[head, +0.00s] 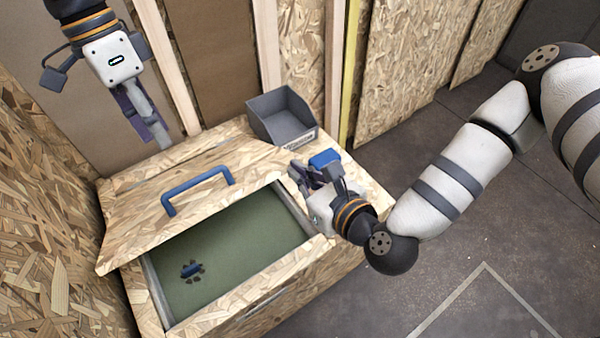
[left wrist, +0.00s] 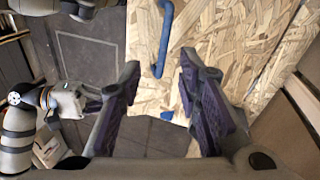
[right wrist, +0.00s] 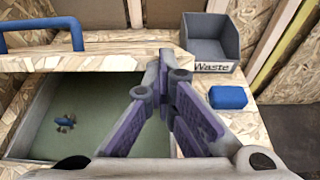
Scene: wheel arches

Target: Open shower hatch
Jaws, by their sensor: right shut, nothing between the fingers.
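The hatch (head: 140,225) is an oriented-strand board lid with a blue bar handle (head: 197,188). It stands partly open, its front edge off the box rim. The green-floored shower compartment (head: 235,235) shows below it. The handle also shows in the left wrist view (left wrist: 164,42) and the right wrist view (right wrist: 42,26). My left gripper (head: 155,135) is open and empty above the back left of the lid, apart from the handle. My right gripper (head: 312,170) is shut and empty by the lid's right front corner; whether it touches the lid I cannot tell.
A grey waste bin (head: 283,118) stands on the box top at the back right. A blue block (head: 325,158) lies close to my right gripper. A small blue piece with dark bits (head: 191,270) lies on the compartment floor. Board walls rise left and behind; open floor (head: 480,240) lies right.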

